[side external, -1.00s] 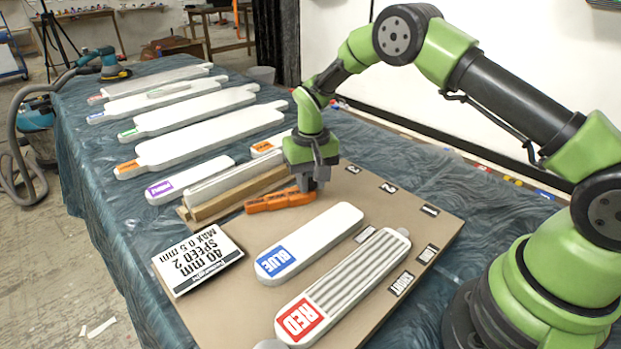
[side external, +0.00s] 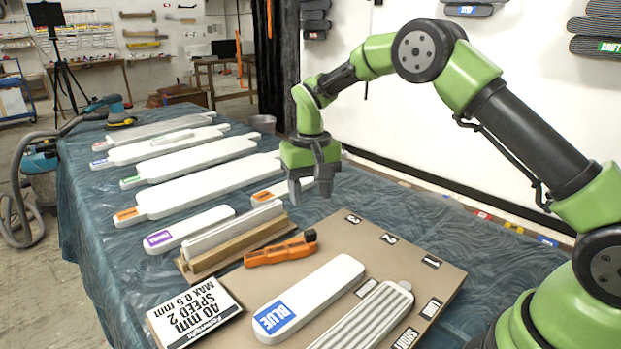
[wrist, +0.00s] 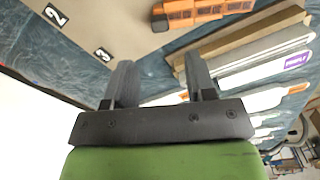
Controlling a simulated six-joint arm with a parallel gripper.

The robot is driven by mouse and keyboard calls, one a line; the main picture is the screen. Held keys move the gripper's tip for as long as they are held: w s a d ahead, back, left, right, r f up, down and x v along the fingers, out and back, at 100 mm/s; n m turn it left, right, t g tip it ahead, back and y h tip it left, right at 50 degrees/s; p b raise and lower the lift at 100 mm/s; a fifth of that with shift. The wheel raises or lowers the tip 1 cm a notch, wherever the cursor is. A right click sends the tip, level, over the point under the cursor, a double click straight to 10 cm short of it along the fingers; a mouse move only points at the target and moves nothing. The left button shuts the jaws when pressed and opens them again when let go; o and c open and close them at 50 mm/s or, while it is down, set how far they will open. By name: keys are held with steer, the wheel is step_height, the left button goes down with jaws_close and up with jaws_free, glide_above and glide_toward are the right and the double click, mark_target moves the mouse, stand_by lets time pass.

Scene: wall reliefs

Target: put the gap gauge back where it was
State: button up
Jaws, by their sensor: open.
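The gap gauge, which I take to be the orange tool with a dark end (side external: 281,249), lies flat on the brown board (side external: 345,236), just in front of the wooden rail. It also shows at the top of the wrist view (wrist: 205,10). My gripper (side external: 311,197) is open and empty, raised above the table behind the gauge's dark end and apart from it. In the wrist view both fingers of my gripper (wrist: 160,75) stand wide apart with nothing between them.
A white bar (side external: 235,229) sits on a wooden rail (side external: 212,262) beside the gauge. A blue-labelled white piece (side external: 325,285), a ridged piece (side external: 375,320) and a sign card (side external: 195,312) are nearer. Several long white pieces lie to the left. The board by its numbers is clear.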

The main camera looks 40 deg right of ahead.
steer(key=s+a+r+t+y, duration=0.1)
steer(key=s+r+t, duration=0.1)
steer(key=s+r, duration=0.55)
steer(key=s+a+r+t, duration=0.15)
steer(key=s+r, duration=0.35)
steer(key=r, duration=0.5)
steer(key=s+t+y, duration=0.1)
steer(key=s+t, duration=0.2)
steer(key=s, duration=1)
steer(key=shift+s+a+f+t, duration=0.35)
steer(key=shift+f, duration=0.05)
